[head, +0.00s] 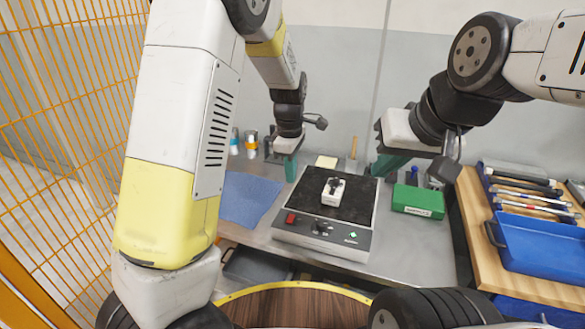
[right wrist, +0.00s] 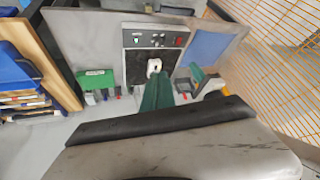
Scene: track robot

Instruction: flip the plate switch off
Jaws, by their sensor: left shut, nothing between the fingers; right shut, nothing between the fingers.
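The plate (head: 315,216) is a grey box with a black top on the metal bench. Its front panel carries a red rocker switch (head: 291,218) on the left, dark knobs in the middle and a bright green light (head: 353,236) on the right. In the right wrist view the red switch (right wrist: 179,41) is small; its tilt is unclear. My left gripper (head: 290,170) has green fingers, shut and empty, behind the plate's left rear corner. My right gripper (head: 381,165) is shut and empty above the rear right corner; its green fingers also show in the right wrist view (right wrist: 158,92).
A white block with a dark top (head: 332,197) sits on the plate. A blue cloth (head: 250,200) lies left and a green box (head: 418,201) right. A wooden board with a blue tray (head: 540,245) is further right. An orange mesh fence (head: 70,100) stands left.

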